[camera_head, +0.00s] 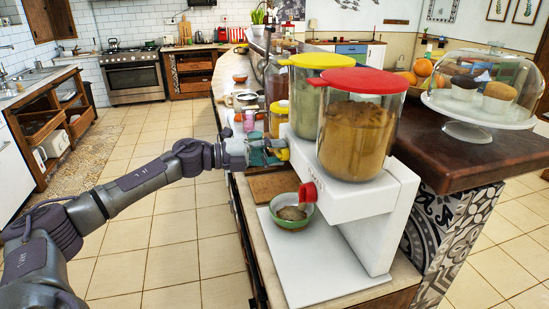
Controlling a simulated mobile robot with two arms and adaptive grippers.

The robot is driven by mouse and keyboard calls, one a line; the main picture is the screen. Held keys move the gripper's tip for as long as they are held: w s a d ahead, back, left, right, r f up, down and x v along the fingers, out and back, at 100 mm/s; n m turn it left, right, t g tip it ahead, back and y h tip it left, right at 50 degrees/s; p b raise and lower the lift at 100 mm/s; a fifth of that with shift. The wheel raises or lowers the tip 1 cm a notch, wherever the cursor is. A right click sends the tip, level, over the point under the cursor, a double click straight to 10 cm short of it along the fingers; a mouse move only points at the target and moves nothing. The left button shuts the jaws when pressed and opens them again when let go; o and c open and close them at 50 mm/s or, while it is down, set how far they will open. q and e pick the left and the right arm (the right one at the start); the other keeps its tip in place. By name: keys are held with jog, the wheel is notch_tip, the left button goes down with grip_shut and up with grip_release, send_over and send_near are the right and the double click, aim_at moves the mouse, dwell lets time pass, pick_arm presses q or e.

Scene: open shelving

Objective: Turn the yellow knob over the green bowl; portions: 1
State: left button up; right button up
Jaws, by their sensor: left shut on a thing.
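A white dispenser (345,205) stands on the counter with two clear containers, one with a yellow lid (322,61) and one with a red lid (365,80). My left gripper (268,152) is at the yellow knob (283,151) on the dispenser's front and is shut on it. The fingers partly hide the knob. The green bowl (292,226) stands on the dispenser's base, below the red knob (308,192), apart from the gripper. Some brownish contents show in the bowl. My right gripper is out of view.
A wooden board (270,187) lies on the counter below my left gripper. Jars and a pot (245,99) stand behind it. A glass-domed cake stand (480,118) is on the right. The tiled floor to the left is clear.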

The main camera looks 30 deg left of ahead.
pick_arm(q)
jog(key=shift+m, duration=0.4)
jog(key=o, duration=1.1)
jog(key=shift+o, duration=0.2)
jog(key=v, duration=0.7)
jog(key=shift+s, duration=0.25)
jog(key=shift+a, duration=0.1)
dwell(0.3)
